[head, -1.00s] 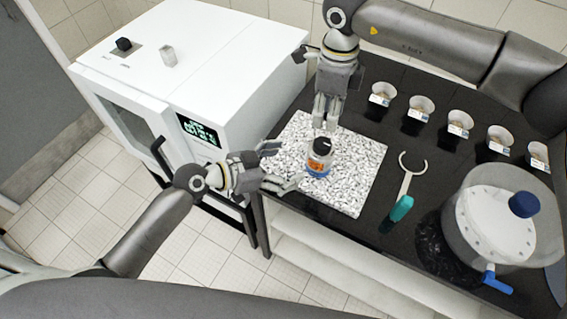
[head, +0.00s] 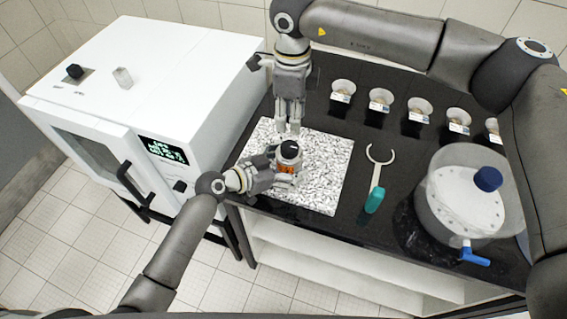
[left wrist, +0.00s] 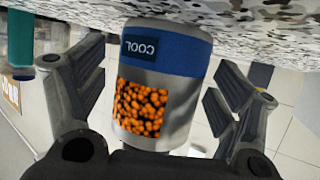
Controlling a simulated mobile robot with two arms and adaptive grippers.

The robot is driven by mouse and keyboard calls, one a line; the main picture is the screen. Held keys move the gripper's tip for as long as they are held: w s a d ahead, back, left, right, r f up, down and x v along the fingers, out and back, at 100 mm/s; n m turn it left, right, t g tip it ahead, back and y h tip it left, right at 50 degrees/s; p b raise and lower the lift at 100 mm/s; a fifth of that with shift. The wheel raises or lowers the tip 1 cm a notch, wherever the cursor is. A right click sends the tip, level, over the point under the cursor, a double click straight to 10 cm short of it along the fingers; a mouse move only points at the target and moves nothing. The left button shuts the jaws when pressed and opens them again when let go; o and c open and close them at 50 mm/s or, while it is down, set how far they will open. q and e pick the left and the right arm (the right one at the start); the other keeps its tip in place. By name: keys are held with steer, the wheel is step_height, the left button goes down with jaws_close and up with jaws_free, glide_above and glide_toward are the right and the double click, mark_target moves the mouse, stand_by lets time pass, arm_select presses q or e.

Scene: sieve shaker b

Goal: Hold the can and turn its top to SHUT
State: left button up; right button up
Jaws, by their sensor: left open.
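The can (head: 288,166) stands on the speckled mat (head: 325,180). It has a black top (head: 289,149), and an orange patch shows on its side. In the left wrist view the can (left wrist: 165,85) appears upside down, with a blue "COOL" band and an orange-dotted window. My left gripper (head: 283,169) is open, with one finger on each side of the can and gaps visible in the left wrist view. My right gripper (head: 288,130) points down just behind the can, apart from its top. Its two fingers look close together. The marking on the top is too small to read.
A white oven-like cabinet (head: 160,75) stands on the left. A teal-handled tool (head: 375,200) lies right of the mat. Several small cups (head: 381,98) line the back of the black counter. A large clear-sided pot with a blue knob (head: 470,200) stands at the right.

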mark_target(290, 146)
arm_select(q)
steer(key=c, duration=1.3)
steer(key=shift+c, duration=0.7)
arm_select(e)
steer(key=shift+o, duration=0.6)
steer(key=o, duration=0.5)
steer(key=shift+r+n, duration=0.15)
steer(key=shift+n, duration=0.25)
steer(key=shift+c, duration=0.2)
step_height(290, 146, down, 10)
steer(key=n, duration=0.8)
steer(key=shift+r+n, duration=0.1)
steer(key=shift+n, duration=0.3)
